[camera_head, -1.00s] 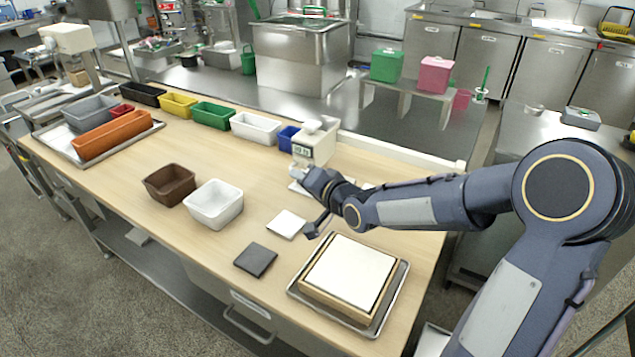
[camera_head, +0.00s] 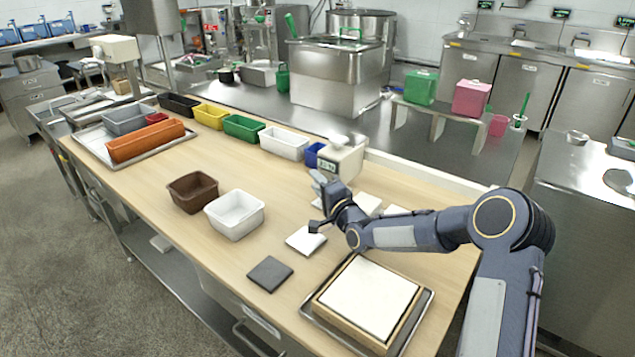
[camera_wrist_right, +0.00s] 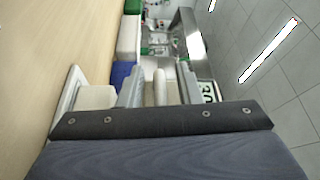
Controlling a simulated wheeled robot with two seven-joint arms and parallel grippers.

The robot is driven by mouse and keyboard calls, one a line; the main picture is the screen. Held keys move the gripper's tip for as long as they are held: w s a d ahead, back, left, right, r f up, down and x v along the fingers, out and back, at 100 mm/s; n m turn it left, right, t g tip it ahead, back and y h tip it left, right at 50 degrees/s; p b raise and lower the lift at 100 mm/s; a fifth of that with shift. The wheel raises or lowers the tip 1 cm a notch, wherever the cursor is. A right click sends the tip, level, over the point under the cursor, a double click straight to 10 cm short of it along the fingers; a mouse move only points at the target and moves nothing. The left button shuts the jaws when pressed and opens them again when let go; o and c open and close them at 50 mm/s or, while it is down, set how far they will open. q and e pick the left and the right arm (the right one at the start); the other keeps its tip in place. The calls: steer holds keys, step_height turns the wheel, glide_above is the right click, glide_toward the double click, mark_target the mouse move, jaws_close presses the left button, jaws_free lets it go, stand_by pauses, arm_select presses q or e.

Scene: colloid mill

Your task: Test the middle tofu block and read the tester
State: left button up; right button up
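The tester (camera_head: 341,162) is a white box with a small dark display, standing near the table's far edge. My right gripper (camera_head: 317,182) is at its front left side. In the right wrist view, pale upright parts (camera_wrist_right: 160,88) show between my grey fingers (camera_wrist_right: 158,82); I cannot tell whether the fingers touch them. The display (camera_wrist_right: 206,92) shows there partly, its reading not fully legible. A white block (camera_wrist_right: 96,97) on a white plate (camera_wrist_right: 72,92) stands beside the left finger. White pieces (camera_head: 367,204) lie behind my right forearm, partly hidden. My left gripper is out of view.
A tray (camera_head: 424,312) with a wooden-framed white slab (camera_head: 370,298) lies at the table's near right. A white square (camera_head: 305,241) and dark square (camera_head: 270,274) lie beside it. Brown (camera_head: 193,191) and white tubs (camera_head: 235,214) stand left, with coloured bins (camera_head: 242,127) behind.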

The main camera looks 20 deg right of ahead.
steer(key=shift+w, duration=0.2)
steer(key=shift+c, duration=0.3)
jaws_close()
steer(key=s+d+b, duration=0.2)
steer(key=s+d, duration=0.3)
steer(key=s, duration=0.2)
steer(key=shift+s+d+r+b, duration=0.15)
steer(key=shift+s+d+b, duration=0.15)
steer(key=shift+d, duration=0.1)
steer(key=shift+w, duration=0.1)
